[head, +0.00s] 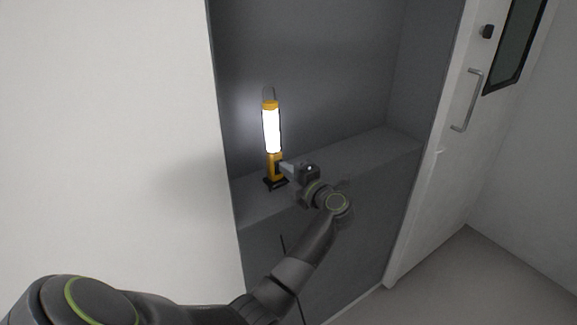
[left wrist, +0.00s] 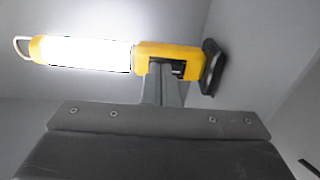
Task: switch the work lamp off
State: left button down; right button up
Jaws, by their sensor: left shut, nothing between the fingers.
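The work lamp (head: 271,130) stands upright on a grey shelf inside a recess, with a yellow body, a dark foot and a hook on top. Its tube glows bright white. In the left wrist view the lamp (left wrist: 150,57) lies across the top of the picture, its tube lit. My left gripper (head: 284,168) is shut and empty, its fingertips at the lower yellow body. In the left wrist view the fingertips (left wrist: 163,75) are at a dark panel on the yellow body. Whether they touch it I cannot tell. My right gripper is not in view.
The shelf (head: 375,150) is bare to the right of the lamp. A white wall (head: 110,120) borders the recess on the left. A white door (head: 455,130) with a metal handle (head: 472,100) stands open on the right. Pale floor (head: 470,270) shows at lower right.

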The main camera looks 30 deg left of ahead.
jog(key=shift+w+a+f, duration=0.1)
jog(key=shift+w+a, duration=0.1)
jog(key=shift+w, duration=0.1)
pick_arm(q)
jog(key=shift+p, duration=0.3)
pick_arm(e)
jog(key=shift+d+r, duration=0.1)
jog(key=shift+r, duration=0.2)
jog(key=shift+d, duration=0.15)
